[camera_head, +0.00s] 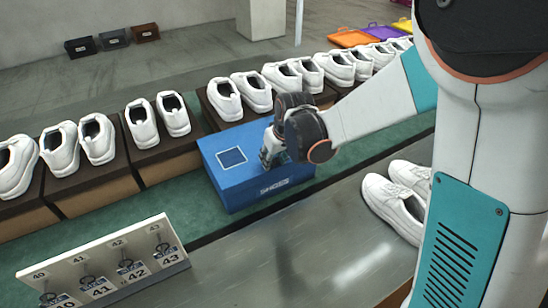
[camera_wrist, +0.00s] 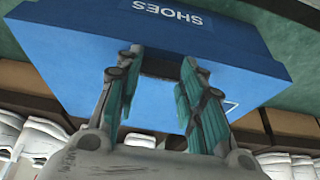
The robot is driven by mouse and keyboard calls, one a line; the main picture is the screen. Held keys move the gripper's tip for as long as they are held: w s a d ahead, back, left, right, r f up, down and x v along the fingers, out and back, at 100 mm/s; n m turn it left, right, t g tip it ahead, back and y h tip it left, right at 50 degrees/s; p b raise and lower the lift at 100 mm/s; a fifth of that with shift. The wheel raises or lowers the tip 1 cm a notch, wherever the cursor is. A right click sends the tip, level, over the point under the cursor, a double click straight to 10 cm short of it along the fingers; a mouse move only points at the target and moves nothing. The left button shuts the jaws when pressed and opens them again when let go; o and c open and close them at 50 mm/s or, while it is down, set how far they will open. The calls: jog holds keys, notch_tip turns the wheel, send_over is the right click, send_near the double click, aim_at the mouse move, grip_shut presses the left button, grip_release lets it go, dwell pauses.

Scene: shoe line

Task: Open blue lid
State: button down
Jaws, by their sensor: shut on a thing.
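A blue shoe box with a blue lid (camera_head: 215,165) sits on the green surface in the middle of the head view. The lid has a white-outlined square on top, and a SHOES label shows on the front side. The lid looks level on the box, with no gap that I can see. My gripper (camera_head: 269,158) is at the top of the lid near its front edge, shut on the lid. In the wrist view the two fingers of my gripper (camera_wrist: 160,68) sit at either side of a dark slot in the blue lid (camera_wrist: 85,70). The fingertip contact is partly hidden.
White shoes (camera_head: 96,138) stand on brown boxes (camera_head: 160,160) in a row behind and beside the blue box. A white board with numbered tags (camera_head: 105,262) stands at front left. White sneakers (camera_head: 393,206) lie at right on the grey counter (camera_head: 320,245), whose middle is clear.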

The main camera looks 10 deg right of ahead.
jog(key=shift+w+a+r+g+p, duration=0.1)
jog(key=shift+r+g+p, duration=0.35)
jog(key=shift+r, duration=0.2)
jog(key=w+a+r+g+h+p, duration=0.1)
jog(key=w+a+r+g+p, duration=0.15)
jog(key=w+r+p, duration=0.55)
jog(key=w+a+r+g+h+p, duration=0.1)
jog(key=w+a+r+p, duration=0.5)
jog(key=r, duration=0.5)
jog(key=w+a+p, duration=0.1)
jog(key=w+p, duration=0.2)
jog(key=w, duration=0.7)
jog(key=shift+w+a, duration=0.15)
jog(key=shift+a, duration=0.1)
